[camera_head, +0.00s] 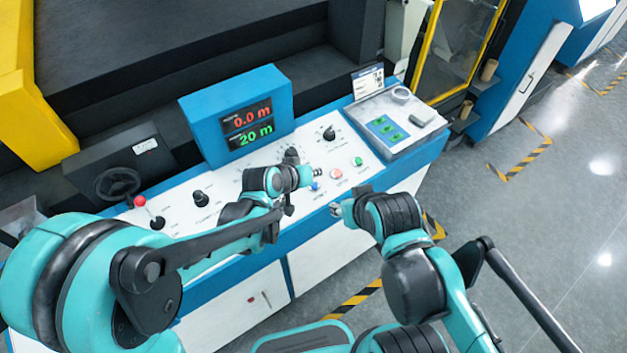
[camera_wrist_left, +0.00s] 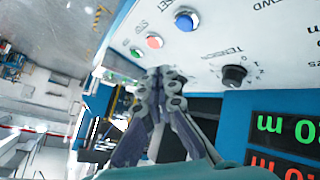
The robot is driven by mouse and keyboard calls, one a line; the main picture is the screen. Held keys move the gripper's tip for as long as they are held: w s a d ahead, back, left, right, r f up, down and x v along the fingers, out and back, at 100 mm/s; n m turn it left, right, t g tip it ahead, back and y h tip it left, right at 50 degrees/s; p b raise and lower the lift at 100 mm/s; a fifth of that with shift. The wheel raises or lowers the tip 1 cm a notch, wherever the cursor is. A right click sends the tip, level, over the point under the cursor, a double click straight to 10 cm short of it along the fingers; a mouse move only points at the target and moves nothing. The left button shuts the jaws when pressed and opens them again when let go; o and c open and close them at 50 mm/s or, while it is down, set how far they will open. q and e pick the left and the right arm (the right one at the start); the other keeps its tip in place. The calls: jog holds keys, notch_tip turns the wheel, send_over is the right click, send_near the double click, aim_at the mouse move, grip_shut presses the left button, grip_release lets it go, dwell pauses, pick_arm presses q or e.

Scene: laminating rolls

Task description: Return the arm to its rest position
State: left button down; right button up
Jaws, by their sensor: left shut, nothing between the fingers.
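My left gripper (camera_head: 314,173) is over the white control panel (camera_head: 225,207), just above the row of buttons in the head view. In the left wrist view its fingers (camera_wrist_left: 162,76) are together and hold nothing. A blue button (camera_head: 315,187), a red button (camera_head: 336,173) and a green button (camera_head: 357,161) are beside it. The wrist view also shows the blue button (camera_wrist_left: 186,21), the red one and the green one beyond the fingertips. My right gripper (camera_head: 337,210) is near the panel's front edge; its fingers are too small to judge.
A blue display box (camera_head: 238,112) with red and green digits stands behind the panel. A red-tipped lever (camera_head: 148,213) and black knobs rise from the panel. A tray (camera_head: 395,115) with green pieces is at the right. Open floor (camera_head: 560,200) lies to the right.

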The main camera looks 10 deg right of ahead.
pick_arm(q)
jog(key=s+a+r+n+t+y+b, duration=0.1)
jog(key=s+a+r+y+b, duration=0.2)
jog(key=a, duration=0.9)
jog(key=s+a+n+y+b, duration=0.15)
jog(key=s+a, duration=0.35)
jog(key=a, duration=0.6)
jog(key=s+a+f+n+y+b, duration=0.1)
jog(key=s+a+f+y+b, duration=0.1)
jog(key=s+a, duration=0.6)
jog(key=shift+a+y, duration=0.55)
jog(key=shift+a, duration=0.1)
pick_arm(e)
notch_tip(320, 180, down, 6)
jog(key=shift+f, duration=0.2)
pick_arm(q)
jog(key=shift+s+f, duration=0.1)
jog(key=shift+f, duration=0.05)
pick_arm(e)
jog(key=shift+c, duration=0.3)
